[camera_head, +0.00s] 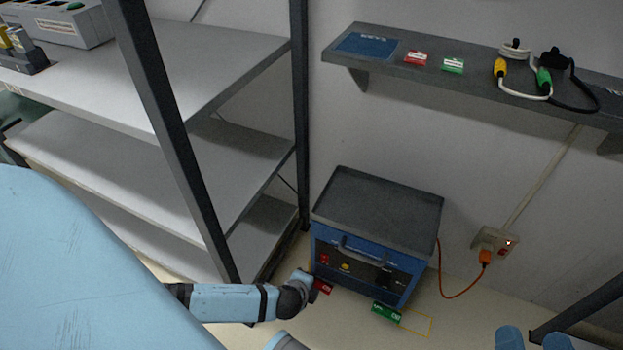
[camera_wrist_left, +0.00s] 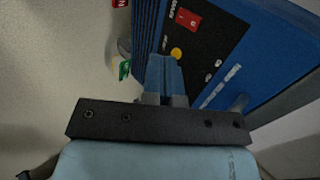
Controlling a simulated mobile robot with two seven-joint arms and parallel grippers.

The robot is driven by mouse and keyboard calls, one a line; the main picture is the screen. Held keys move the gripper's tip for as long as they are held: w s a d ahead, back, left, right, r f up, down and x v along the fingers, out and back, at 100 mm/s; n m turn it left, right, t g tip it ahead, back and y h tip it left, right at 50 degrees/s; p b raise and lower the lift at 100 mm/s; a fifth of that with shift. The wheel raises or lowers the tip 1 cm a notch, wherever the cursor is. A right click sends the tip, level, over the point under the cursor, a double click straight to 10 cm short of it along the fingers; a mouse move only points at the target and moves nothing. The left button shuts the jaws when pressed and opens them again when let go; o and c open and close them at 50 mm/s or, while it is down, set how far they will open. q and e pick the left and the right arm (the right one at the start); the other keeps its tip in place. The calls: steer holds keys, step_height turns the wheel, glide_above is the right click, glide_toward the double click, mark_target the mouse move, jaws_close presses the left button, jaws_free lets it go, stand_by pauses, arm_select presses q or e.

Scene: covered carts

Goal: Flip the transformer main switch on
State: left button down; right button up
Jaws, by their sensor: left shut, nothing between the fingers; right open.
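The transformer is a blue box (camera_head: 322,250) with a dark grey top, standing on the floor against the wall. Its black front panel carries a red switch (camera_head: 325,260) at the left and a yellow knob (camera_head: 345,267). In the left wrist view the red switch (camera_wrist_left: 187,18) and yellow knob (camera_wrist_left: 177,53) show close up. I cannot tell the switch's position. My left gripper (camera_wrist_left: 165,62) is shut and empty, its tips by the panel near the yellow knob; contact is unclear. My right gripper (camera_head: 532,340) is open and empty at the bottom right.
A red tag (camera_head: 323,286) and a green tag (camera_head: 386,312) lie at the transformer's foot. An orange cable (camera_head: 460,296) runs to a wall socket (camera_head: 494,241). Shelving (camera_head: 190,75) stands left; a wall shelf (camera_head: 470,75) with tags and plugs hangs above.

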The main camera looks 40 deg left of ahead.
mark_target(324, 259)
arm_select(q)
steer(key=w+r+b+x, duration=0.1)
steer(key=b+x, duration=0.4)
steer(key=x, duration=0.6)
steer(key=shift+w+a+r+b, duration=0.2)
steer(key=shift+w+a+b, duration=0.15)
steer(key=shift+w, duration=0.25)
arm_select(e)
steer(key=f, duration=0.1)
steer(key=w+f+n, duration=0.1)
steer(key=f, duration=0.1)
steer(key=f+n+g, duration=0.1)
steer(key=f, duration=0.1)
steer(key=shift+w+d, duration=0.3)
steer(key=shift+w, duration=0.05)
